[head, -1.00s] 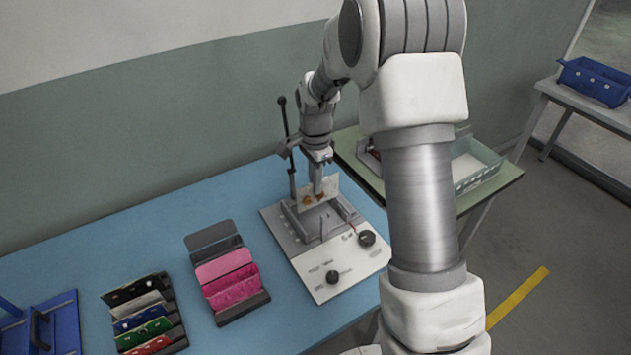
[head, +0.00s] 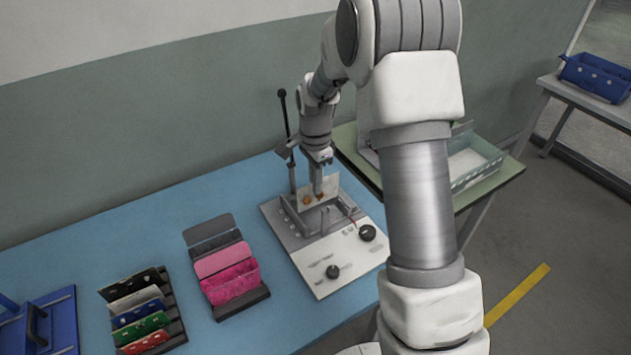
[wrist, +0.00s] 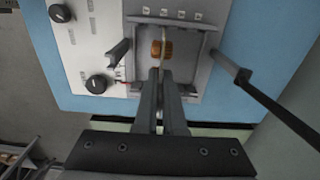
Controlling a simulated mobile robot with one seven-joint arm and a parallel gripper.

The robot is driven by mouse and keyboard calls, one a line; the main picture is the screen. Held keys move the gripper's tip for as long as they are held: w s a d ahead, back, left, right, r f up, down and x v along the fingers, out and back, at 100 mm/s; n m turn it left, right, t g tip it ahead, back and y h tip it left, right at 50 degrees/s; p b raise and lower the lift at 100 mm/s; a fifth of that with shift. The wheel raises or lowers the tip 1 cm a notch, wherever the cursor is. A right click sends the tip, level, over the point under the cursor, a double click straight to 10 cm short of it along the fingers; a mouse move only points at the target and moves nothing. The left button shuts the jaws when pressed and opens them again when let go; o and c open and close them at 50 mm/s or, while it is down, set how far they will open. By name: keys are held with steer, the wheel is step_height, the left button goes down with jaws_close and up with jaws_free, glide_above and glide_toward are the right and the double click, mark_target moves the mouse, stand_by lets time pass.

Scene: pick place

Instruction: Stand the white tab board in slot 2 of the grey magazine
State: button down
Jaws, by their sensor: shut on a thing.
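My gripper (head: 321,185) is shut on a pale, off-white board (head: 311,196) with orange parts on its face. It holds the board upright above or partly inside the grey magazine (head: 300,232), an open frame on a white panel. In the wrist view the board (wrist: 167,34) shows nearly edge-on between my fingers (wrist: 160,78), with orange parts on both sides. Several small labels line the far edge of the magazine (wrist: 206,55); the board lies near the middle ones. I cannot tell which slot it lines up with, or whether its lower edge is seated.
A dark lever (head: 287,130) rises beside the magazine. Black knobs (head: 367,233) sit on the white panel. To the left on the blue table (head: 110,238) stand a pink holder (head: 228,272) and a rack of coloured boards (head: 145,318).

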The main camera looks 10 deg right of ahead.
steer(key=shift+f, duration=0.1)
steer(key=shift+f+b, duration=0.5)
steer(key=shift+f, duration=0.2)
steer(key=shift+f, duration=0.2)
steer(key=shift+f+b, duration=0.5)
steer(key=shift+f, duration=0.05)
steer(key=c, duration=0.5)
jaws_free()
steer(key=shift+r, duration=0.1)
stand_by(0.4)
